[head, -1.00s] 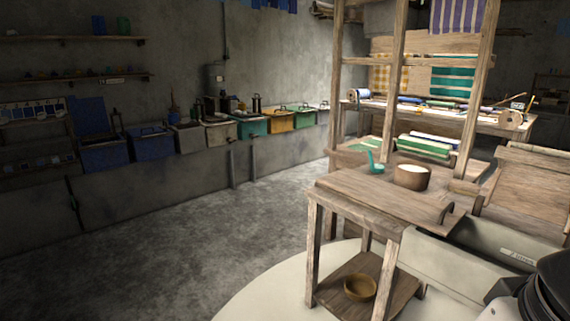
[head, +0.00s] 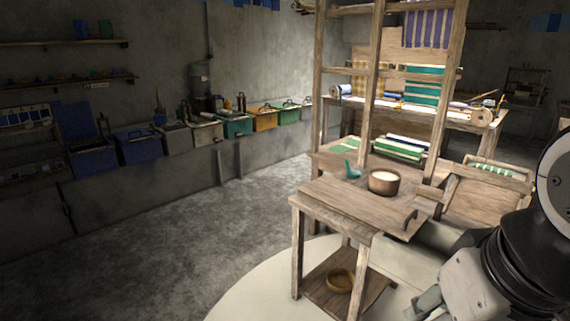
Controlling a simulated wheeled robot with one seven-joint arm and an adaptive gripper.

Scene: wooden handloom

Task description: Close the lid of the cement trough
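A row of troughs stands along the back wall. A grey cement-coloured trough (head: 178,140) sits mid-row, and a paler one (head: 207,133) is on its right. Both are small and dim, and I cannot tell how their lids stand. A dark blue upright panel (head: 76,121) rises behind the leftmost blue trough (head: 91,157); it may be a raised lid. My arm is at the lower right, far from the row. Light grey parts that may be my gripper (head: 430,302) show at its lower end, apart from the troughs. Their fingertips are not clear.
A wooden side table (head: 345,203) holds a brown pot (head: 384,182) and a teal ladle-like item (head: 352,171); a bowl (head: 341,280) is on its lower shelf. The wooden loom (head: 372,95) stands behind. Grey floor (head: 150,240) is clear between me and the troughs.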

